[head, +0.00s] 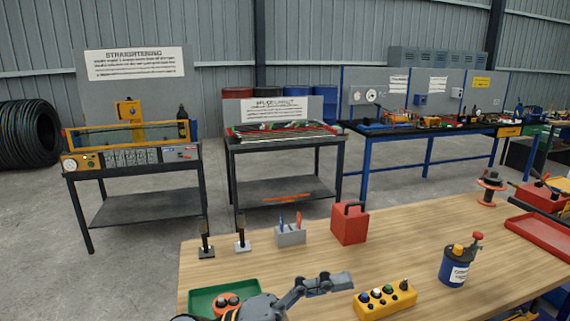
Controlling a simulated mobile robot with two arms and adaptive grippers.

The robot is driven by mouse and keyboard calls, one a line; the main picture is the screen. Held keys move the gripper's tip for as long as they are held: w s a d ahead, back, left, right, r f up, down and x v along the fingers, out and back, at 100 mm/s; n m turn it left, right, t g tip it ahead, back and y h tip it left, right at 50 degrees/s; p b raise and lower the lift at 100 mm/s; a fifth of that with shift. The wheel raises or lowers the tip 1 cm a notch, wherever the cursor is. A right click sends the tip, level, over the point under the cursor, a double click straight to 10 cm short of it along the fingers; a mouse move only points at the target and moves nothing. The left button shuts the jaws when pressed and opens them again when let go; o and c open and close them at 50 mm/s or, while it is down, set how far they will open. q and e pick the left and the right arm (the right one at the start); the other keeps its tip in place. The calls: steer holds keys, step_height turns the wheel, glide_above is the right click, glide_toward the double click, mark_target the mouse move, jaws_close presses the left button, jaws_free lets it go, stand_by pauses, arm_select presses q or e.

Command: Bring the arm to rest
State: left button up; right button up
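My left gripper (338,284) is low in the head view, above the near part of the wooden workbench (400,250). Its wrist comes in from the bottom edge and its grey fingers point right. The fingers are seen from the side and overlap, so I cannot tell their opening. I see no object clearly held in them. The yellow button box (385,301) is just right of the fingertips. A green tray (212,298) lies left of the wrist, partly hidden by it. My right gripper is not identifiable in view.
On the bench stand a red box (349,223), a grey holder (290,236), two small dark stands (242,240), a blue canister (458,262) and a red tray (543,231). The bench middle is clear. Behind are the straightening station (132,155) and other worktables (284,133).

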arm_select(q)
steer(key=w+a+f+n+t+y, duration=0.1)
steer(key=w+a+n+t+y, duration=0.5)
steer(key=n+t, duration=0.55)
steer(key=w+a+n+t+y, duration=0.4)
steer(key=a+n+t, duration=0.55)
steer(key=n, duration=0.25)
steer(key=a+f+n+g+y, duration=0.2)
steer(key=a+f+n+y, duration=0.25)
steer(key=f, duration=0.35)
steer(key=a+f+n+g+y, duration=0.35)
steer(key=a+f+y, duration=0.2)
steer(key=f, duration=0.25)
steer(key=s+a+f+n+g+y, duration=0.1)
steer(key=s+a+f+n+g, duration=0.15)
steer(key=s+f+g, duration=1.45)
steer(key=s+f+m+t, duration=0.15)
steer(key=s+f, duration=0.25)
steer(key=f, duration=1.1)
steer(key=s+f+t, duration=0.2)
steer(key=s+f, duration=0.3)
steer(key=f, duration=0.9)
steer(key=s+a+f+g, duration=0.1)
steer(key=s+a+f, duration=0.2)
steer(key=s+f, duration=1.2)
steer(key=shift+s+a+f, duration=0.15)
steer(key=shift+s, duration=0.3)
